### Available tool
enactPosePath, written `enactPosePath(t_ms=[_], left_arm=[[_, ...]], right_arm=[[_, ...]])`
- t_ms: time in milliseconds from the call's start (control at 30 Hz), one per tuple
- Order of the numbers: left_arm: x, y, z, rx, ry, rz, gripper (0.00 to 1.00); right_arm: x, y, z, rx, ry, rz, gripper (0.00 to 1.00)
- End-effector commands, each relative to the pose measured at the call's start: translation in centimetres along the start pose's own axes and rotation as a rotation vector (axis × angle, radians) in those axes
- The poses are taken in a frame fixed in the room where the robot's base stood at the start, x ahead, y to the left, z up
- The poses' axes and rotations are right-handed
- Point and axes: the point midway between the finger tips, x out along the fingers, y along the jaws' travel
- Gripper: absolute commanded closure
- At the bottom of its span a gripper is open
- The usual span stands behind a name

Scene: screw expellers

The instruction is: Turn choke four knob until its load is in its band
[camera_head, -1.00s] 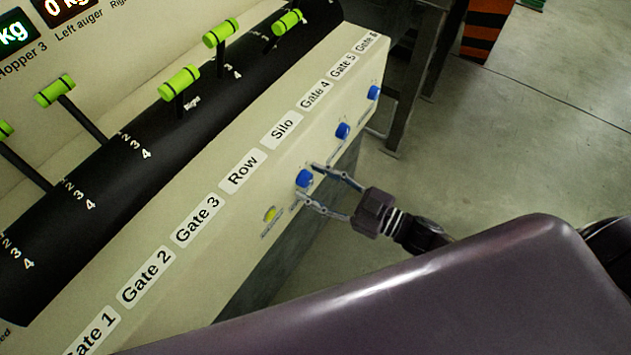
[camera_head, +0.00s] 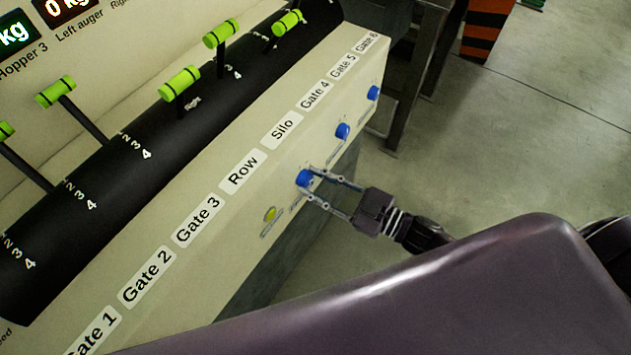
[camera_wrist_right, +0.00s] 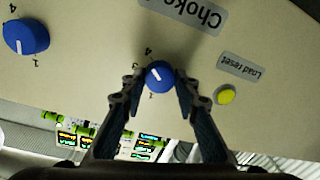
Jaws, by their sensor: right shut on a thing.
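A blue knob (camera_head: 304,178) with a white pointer line sits on the front face of the cream panel, between a yellow button and another blue knob. My right gripper (camera_head: 307,182) is closed around it, a finger on each side. In the right wrist view the same knob (camera_wrist_right: 159,75) sits between the fingertips of my gripper (camera_wrist_right: 160,84), its white line slanted. A label above it there starts with "Choke"; its number is cut off. My left gripper is not in view. The load reading for this knob cannot be made out.
The yellow button (camera_head: 270,214) sits beside the knob; its label reads "Load reset" in the wrist view. Two more blue knobs (camera_head: 342,131) sit farther along the panel. Green-handled levers (camera_head: 180,84) stand on the black strip. Open floor (camera_head: 500,150) lies to the right.

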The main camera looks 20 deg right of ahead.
Motion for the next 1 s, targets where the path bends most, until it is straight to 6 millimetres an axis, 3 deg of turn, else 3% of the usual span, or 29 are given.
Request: enactPosePath(t_ms=[600, 1000], left_arm=[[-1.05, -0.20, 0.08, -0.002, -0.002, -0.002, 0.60], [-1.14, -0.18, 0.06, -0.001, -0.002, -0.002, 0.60]], right_arm=[[-0.02, 0.03, -0.14, -0.489, -0.031, -0.006, 0.96], [-0.01, 0.01, -0.13, -0.662, -0.042, -0.009, 0.96]])
